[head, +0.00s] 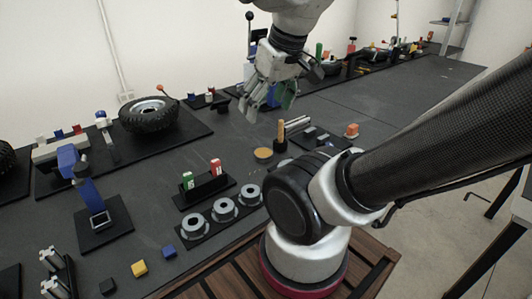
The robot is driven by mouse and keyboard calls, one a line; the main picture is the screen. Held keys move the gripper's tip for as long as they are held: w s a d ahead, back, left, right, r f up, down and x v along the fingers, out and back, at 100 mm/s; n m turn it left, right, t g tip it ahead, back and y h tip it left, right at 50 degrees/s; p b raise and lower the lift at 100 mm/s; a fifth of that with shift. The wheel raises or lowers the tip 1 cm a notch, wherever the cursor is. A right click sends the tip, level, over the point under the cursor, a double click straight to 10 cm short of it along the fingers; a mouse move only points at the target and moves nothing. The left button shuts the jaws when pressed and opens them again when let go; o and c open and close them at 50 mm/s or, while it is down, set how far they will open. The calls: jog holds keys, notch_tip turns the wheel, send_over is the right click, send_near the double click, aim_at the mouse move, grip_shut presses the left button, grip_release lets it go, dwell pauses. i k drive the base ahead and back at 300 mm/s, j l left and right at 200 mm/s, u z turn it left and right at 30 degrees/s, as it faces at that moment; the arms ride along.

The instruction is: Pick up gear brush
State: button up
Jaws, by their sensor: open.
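An upright tan wooden handle rising from a small black base (281,136) stands on the dark table, right of the middle; it looks like the gear brush, though its bristles cannot be made out. My gripper (268,101) hangs from the top of the head view with its fingers pointing down. It is open, with nothing visible between its fingers. In the picture it is just above and slightly left of the wooden handle, apart from it. The exact height gap cannot be told.
A round yellow-topped tin (263,154) sits close to the handle's left. Light rods (298,124) lie behind its right. A black rack of grey rings (223,210) and a holder with red and green blocks (207,187) stand front left. A tyre (149,114) lies farther left.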

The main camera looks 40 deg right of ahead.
aim_at(280, 127)
jog(key=l, duration=1.3)
